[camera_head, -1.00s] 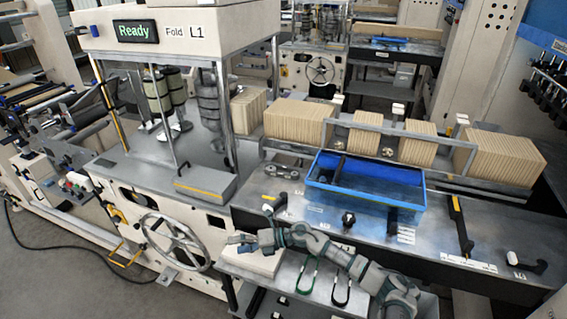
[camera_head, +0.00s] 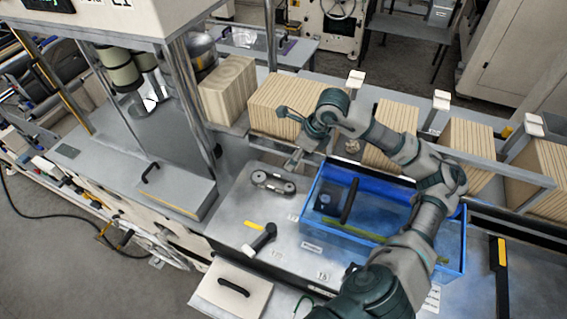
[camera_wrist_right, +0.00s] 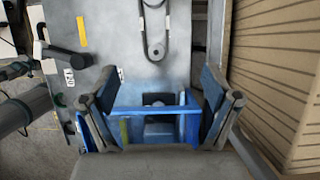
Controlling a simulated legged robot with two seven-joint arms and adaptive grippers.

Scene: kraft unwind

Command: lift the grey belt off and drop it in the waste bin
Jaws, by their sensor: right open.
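The grey belt (camera_head: 273,181) is a small closed loop around two pulleys on the metal deck, left of the blue bin. In the right wrist view the belt (camera_wrist_right: 154,35) runs lengthwise near the top. My right gripper (camera_head: 291,140) is above the deck, behind and slightly right of the belt, apart from it. Its two fingers (camera_wrist_right: 163,103) are spread and empty in the wrist view. A blue open bin (camera_head: 388,255) stands on the deck under my right arm; I cannot tell if it is the waste bin. My left gripper is not in view.
Paper stacks (camera_head: 228,90) stand behind a metal rail (camera_head: 400,138). A black-handled lever (camera_head: 262,238) is in front of the belt. A grey box with a handle (camera_head: 165,187) lies left. The deck around the belt is mostly clear.

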